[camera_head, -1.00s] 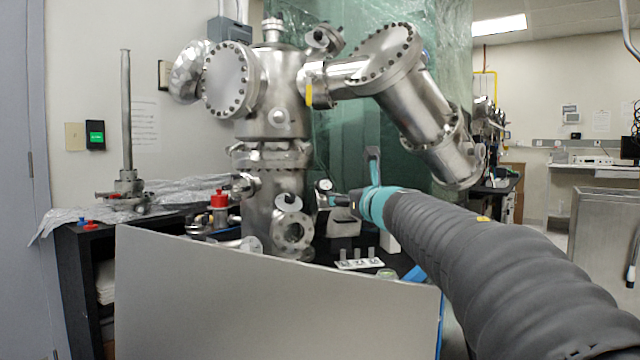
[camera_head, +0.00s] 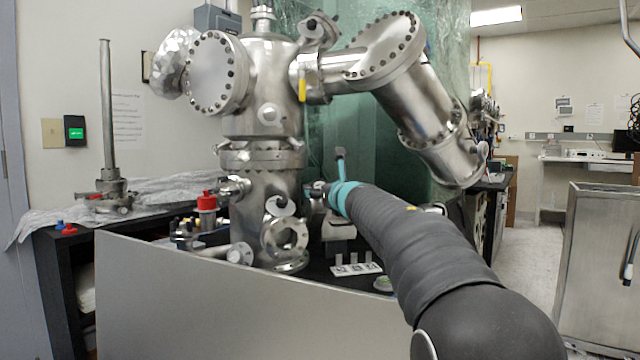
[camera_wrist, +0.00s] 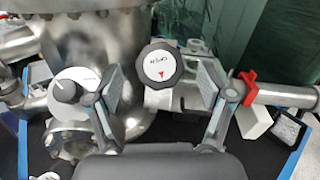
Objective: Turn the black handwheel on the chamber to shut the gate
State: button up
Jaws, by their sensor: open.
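The black handwheel (camera_wrist: 159,66) shows in the wrist view, with a white face bearing lettering and a small red mark. It sits on a metal fitting of the steel chamber (camera_head: 262,135). My gripper (camera_wrist: 161,88) is open, with one finger on each side of the handwheel in the picture. I see gaps on both sides, and I cannot tell how far in depth the fingers are from it. In the head view my gripper (camera_head: 320,188) is small and partly hidden beside the chamber's lower column. I cannot make out the handwheel there.
A white dial with a dark knob (camera_wrist: 73,93) is close to the left finger in the wrist view. A red handle (camera_wrist: 247,87) on a pipe lies right. A grey panel (camera_head: 240,305) stands in front of the chamber. A small white rack (camera_head: 356,269) sits below my arm.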

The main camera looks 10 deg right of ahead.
jog(key=shift+w+a+p, duration=0.15)
jog(key=shift+w+p, duration=0.05)
jog(key=shift+w, duration=0.55)
jog(key=shift+w+a+p, duration=0.1)
jog(key=shift+w+p, duration=0.1)
jog(key=shift+w, duration=0.55)
jog(key=c, duration=1.2)
